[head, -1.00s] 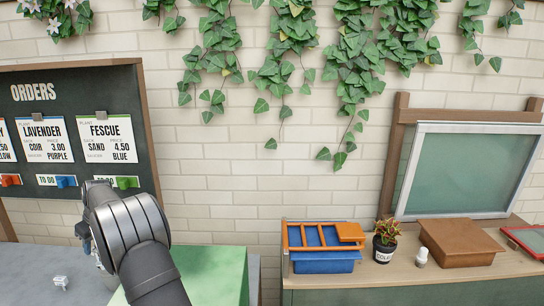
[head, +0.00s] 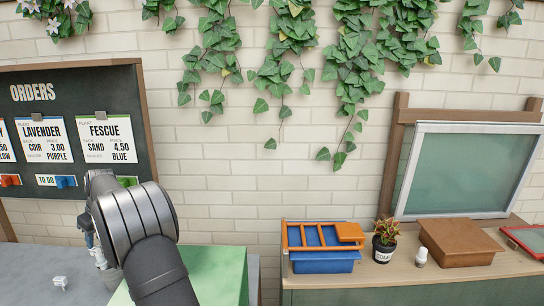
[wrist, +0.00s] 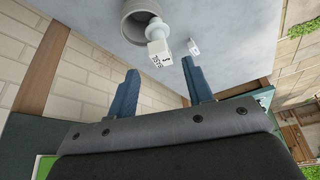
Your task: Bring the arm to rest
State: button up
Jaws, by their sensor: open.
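My arm rises from the bottom left of the head view, in front of the order board (head: 75,110). My gripper (wrist: 159,66) shows in the wrist view with its two blue fingers apart and nothing between them. In the head view my arm hides most of it. Beyond the fingertips, the wrist view shows a small white lettered block (wrist: 158,50) by a grey round pot-like thing (wrist: 134,27), and a second small white piece (wrist: 194,47). The fingers look apart from both.
A green block (head: 222,270) stands beside my arm. A grey worktop (head: 30,265) lies at left, with a small white piece (head: 60,282) on it. The right counter holds a blue bin (head: 325,262), a potted plant (head: 385,252), a white bottle (head: 421,257) and a brown box (head: 460,240).

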jog(key=x, duration=0.7)
jog(key=shift+a, duration=0.1)
jog(key=shift+w+a, duration=0.1)
jog(key=shift+a, duration=0.05)
notch_tip(320, 180, up, 4)
jog(key=shift+f, duration=0.15)
jog(key=w+d+r, duration=0.3)
jog(key=d+r, duration=0.4)
jog(key=d, duration=0.5)
jog(key=n+g, duration=0.1)
jog(key=n, duration=0.2)
send_near(98, 248)
jog(key=s+a+f, duration=0.4)
jog(key=a+f, duration=0.1)
jog(key=a, duration=0.2)
jog(key=s+a+f+n, duration=0.1)
jog(key=s+a+f, duration=0.4)
jog(key=a, duration=0.3)
jog(key=s+a+f+n+g, duration=0.1)
jog(key=s+a+f, duration=0.4)
jog(key=s+a, duration=0.3)
jog(key=shift+a+y, duration=0.3)
jog(key=shift+a, duration=0.3)
jog(key=shift+f, duration=0.1)
